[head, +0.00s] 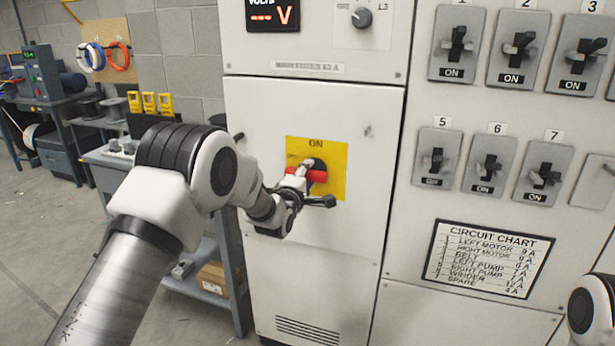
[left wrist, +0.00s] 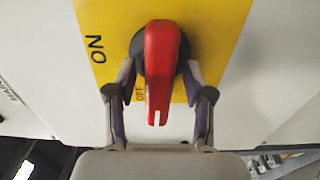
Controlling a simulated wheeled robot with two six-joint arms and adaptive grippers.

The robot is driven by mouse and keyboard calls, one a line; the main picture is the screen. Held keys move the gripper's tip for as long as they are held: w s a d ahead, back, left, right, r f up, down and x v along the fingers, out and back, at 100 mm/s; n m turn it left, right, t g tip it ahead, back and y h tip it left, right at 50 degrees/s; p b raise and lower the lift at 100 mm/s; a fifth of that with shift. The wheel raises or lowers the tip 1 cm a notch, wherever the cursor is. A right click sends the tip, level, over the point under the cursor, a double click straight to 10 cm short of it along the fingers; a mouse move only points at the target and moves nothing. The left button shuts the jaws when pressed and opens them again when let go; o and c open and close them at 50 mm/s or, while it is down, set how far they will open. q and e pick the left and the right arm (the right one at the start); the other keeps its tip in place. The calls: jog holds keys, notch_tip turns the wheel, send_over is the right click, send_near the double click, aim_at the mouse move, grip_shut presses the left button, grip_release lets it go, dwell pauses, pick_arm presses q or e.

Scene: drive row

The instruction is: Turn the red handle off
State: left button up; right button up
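The red handle (head: 318,176) is on a yellow plate (head: 335,155) on the cabinet door. In the head view it lies about level and points left from its dark round pivot, toward the small OFF mark; ON is above. In the left wrist view the red handle (left wrist: 161,75) points down, its end by the partly covered OFF. My left gripper (head: 312,183) is at the handle, its fingers partly hiding it. In the wrist view the left gripper's fingers (left wrist: 159,95) are spread either side of the handle, with gaps. My right gripper is out of view.
A knob (head: 361,17) is above the door. A bench with yellow items (head: 150,102) stands at left. The floor at far left is clear.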

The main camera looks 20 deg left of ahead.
pick_arm(q)
jog(key=shift+s, duration=0.1)
jog(key=s, duration=1.1)
jog(key=shift+s+a, duration=0.2)
jog(key=shift+s, duration=0.2)
